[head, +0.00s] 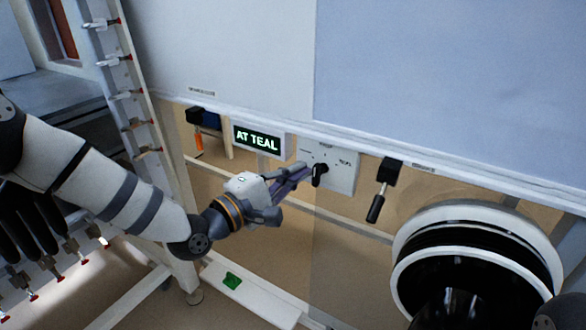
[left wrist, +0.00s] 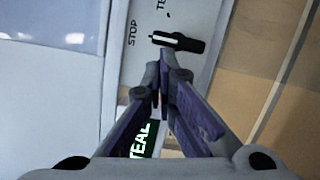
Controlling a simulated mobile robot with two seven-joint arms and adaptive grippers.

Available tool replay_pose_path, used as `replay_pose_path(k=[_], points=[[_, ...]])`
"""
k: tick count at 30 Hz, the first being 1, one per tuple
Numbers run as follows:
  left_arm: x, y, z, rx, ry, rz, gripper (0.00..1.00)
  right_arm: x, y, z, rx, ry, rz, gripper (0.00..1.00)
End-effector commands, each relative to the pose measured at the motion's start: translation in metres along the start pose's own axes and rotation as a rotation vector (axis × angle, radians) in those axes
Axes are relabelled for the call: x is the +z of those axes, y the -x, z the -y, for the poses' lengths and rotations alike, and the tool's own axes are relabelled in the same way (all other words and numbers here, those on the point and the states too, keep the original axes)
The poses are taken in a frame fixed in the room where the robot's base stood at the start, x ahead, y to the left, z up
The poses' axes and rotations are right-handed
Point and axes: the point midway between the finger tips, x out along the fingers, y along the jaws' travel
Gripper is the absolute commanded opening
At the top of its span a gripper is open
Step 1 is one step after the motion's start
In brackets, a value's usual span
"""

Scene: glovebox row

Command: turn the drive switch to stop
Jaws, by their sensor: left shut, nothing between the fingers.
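The drive switch is a black knob (head: 319,174) on a pale plate (head: 343,178) in the wall. In the left wrist view the knob (left wrist: 188,43) has a white line on its narrow end, and that end points toward the word STOP (left wrist: 131,33). A second word, cut off, begins with TE at the top edge. My left gripper (head: 304,172) is shut and empty, its fingertips right beside the knob. In the left wrist view the fingertips (left wrist: 164,62) lie close to the knob's side; I cannot tell whether they touch. My right gripper is not in view.
A lit display (head: 257,138) reading AT TEAL is left of the switch plate. A black-handled lever (head: 382,190) hangs to its right, and an orange-handled one (head: 198,138) at the far left. A large round port (head: 480,225) stands out at lower right. A white ledge (head: 250,298) runs below.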

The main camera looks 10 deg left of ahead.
Motion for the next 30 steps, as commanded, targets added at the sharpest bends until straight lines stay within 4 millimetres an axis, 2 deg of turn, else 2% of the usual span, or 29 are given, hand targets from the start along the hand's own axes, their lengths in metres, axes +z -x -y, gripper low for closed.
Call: replay_pose_path(k=[4, 30], points=[[0.0031, -0.0009, -0.0056, -0.018, -0.082, 0.003, 0.0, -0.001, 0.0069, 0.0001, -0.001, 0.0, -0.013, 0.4], [0.0066, -0.0017, -0.0066, -0.017, -0.074, 0.005, 0.0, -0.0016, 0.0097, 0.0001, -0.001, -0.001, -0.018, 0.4]])
